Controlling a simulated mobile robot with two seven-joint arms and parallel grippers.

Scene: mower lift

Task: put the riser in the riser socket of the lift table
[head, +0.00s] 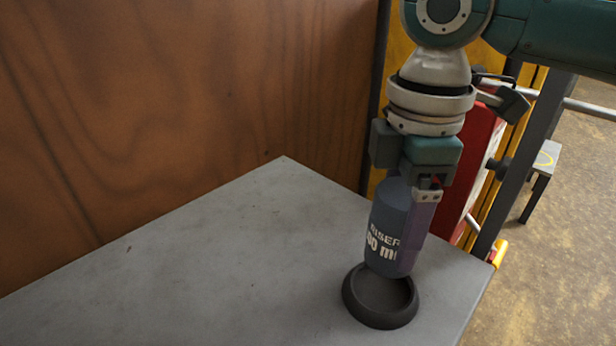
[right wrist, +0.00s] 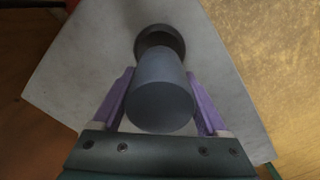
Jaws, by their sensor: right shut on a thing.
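The riser (head: 388,232) is a blue-grey cylinder with white lettering. My right gripper (head: 398,248) is shut on it, and a purple finger lies along its right side. In the right wrist view, the riser (right wrist: 161,100) sits between both purple fingers of the gripper (right wrist: 161,78). The riser socket (head: 381,308) is a dark round ring on the grey lift table (head: 220,255). The riser's lower end is over the back part of the socket in the head view; I cannot tell whether they touch. The socket (right wrist: 158,35) is partly hidden behind the riser in the wrist view. My left gripper is not in view.
A brown wooden panel (head: 180,100) stands behind the table. A red body (head: 478,165) and dark posts stand close behind my right arm. The table's right edge is near the socket. The table left of the socket is clear.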

